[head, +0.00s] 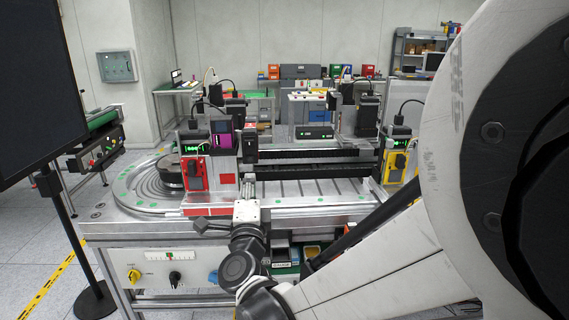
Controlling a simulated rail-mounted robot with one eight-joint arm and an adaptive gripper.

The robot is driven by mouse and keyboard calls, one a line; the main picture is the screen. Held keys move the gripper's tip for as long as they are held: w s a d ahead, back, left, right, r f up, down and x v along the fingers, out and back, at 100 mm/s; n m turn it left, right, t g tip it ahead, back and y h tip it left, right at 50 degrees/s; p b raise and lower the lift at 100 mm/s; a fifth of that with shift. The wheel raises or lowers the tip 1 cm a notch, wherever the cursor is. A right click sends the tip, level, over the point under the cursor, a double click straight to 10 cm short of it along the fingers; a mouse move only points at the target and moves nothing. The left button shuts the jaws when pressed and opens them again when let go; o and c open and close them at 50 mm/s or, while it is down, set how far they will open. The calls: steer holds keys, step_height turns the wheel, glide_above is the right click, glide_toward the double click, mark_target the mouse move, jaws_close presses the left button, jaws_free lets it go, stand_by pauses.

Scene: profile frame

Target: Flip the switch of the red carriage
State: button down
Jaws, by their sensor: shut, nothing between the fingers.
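The red carriage stands at the left of the profile frame. The handle's exact position is too small to tell. My gripper (248,182) is shut and empty, right of the red switch box and apart from it in the picture. My wrist reaches up to it from the lower middle. The fingers are small and hard to make out against the frame.
A similar carriage with a yellow switch box (395,168) stands at the right of the frame. A purple device (221,133) and black units rise above the red box. A front panel with knobs (175,278) lies below. A dark screen (30,85) stands at far left.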

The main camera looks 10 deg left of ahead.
mark_target(249, 142)
steer(key=shift+s+a+r, duration=0.1)
steer(key=shift+s+a, duration=0.3)
steer(key=shift+s, duration=0.05)
steer(key=x, duration=1.4)
steer(key=shift+w+p, duration=0.1)
steer(key=shift+p, duration=0.3)
steer(key=shift+w+r, duration=0.1)
steer(key=shift+w, duration=0.2)
steer(key=v, duration=1.2)
